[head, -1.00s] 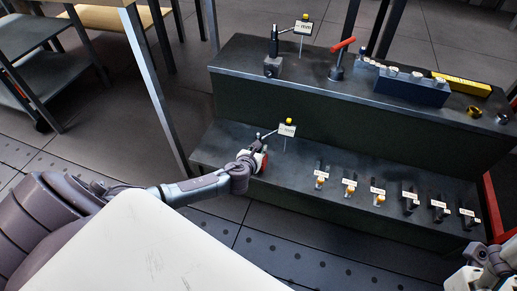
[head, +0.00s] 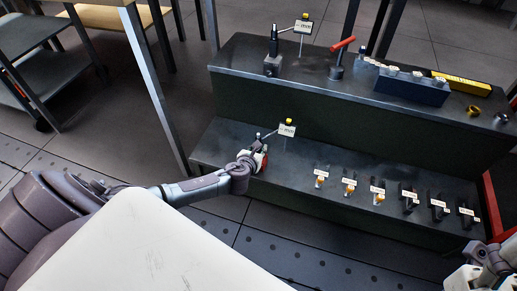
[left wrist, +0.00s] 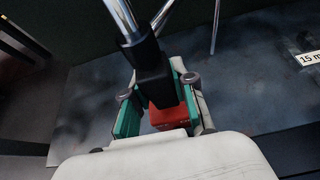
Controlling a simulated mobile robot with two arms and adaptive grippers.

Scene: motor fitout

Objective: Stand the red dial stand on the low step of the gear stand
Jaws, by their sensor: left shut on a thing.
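The red dial stand (head: 264,161) is in my left gripper (head: 259,158) over the left part of the low step (head: 222,142) of the dark gear stand. In the left wrist view its red base (left wrist: 169,117) and black post block (left wrist: 153,76) sit between the green-padded fingers of my left gripper (left wrist: 158,108), which is shut on it. The post looks roughly upright. Whether the base touches the step is hard to tell, as the gripper covers its underside. My right gripper (head: 487,264) is partly in view at the lower right edge; its fingers are unclear.
Several small labelled tools (head: 349,186) line the low step to the right. The high step holds a black dial stand (head: 273,60), a red-handled tool (head: 340,58) and a blue block (head: 412,86).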

